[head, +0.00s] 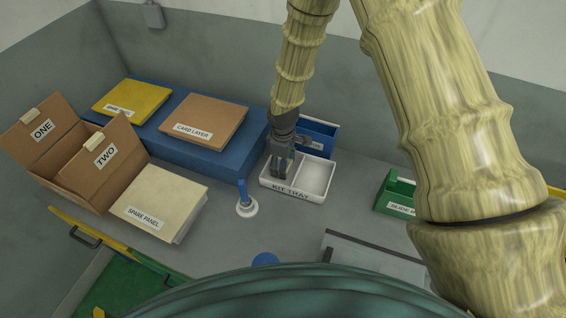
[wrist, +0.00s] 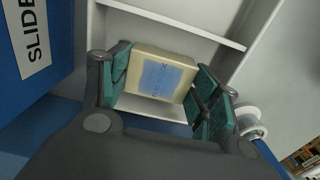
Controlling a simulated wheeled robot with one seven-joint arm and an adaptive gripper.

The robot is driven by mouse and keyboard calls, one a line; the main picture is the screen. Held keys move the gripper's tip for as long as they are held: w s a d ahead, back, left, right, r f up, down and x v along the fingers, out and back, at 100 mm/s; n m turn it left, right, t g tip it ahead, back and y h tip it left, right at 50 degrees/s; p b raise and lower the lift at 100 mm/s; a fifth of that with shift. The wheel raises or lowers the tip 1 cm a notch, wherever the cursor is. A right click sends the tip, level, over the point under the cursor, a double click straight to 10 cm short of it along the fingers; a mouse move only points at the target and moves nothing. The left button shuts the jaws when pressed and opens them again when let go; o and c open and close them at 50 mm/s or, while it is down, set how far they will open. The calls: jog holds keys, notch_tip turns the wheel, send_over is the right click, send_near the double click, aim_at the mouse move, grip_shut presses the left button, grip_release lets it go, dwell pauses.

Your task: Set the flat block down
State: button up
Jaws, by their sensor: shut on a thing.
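In the wrist view a cream flat block (wrist: 165,73) with a pale blue label sits between the two teal finger pads of my gripper (wrist: 162,82). My gripper is shut on the block's sides. In the head view my gripper (head: 281,168) points down at the left compartment of the white kit tray (head: 290,193). The block is hidden by my gripper there. The tray's white walls (wrist: 175,23) show beyond the block in the wrist view. I cannot tell whether the block touches the tray floor. The tray's right compartment looks empty.
A blue bin (head: 322,131) stands right behind the tray; a blue wall labelled SLIDE (wrist: 40,45) is close in the wrist view. A green bin (head: 398,190) stands right. A blue platform (head: 190,145) lies left.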

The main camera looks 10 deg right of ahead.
jog(key=shift+f, duration=0.1)
jog(key=o, duration=1.1)
jog(key=shift+c, duration=0.2)
notch_tip(320, 180, up, 12)
jog(key=b, duration=0.2)
jog(key=shift+b, duration=0.35)
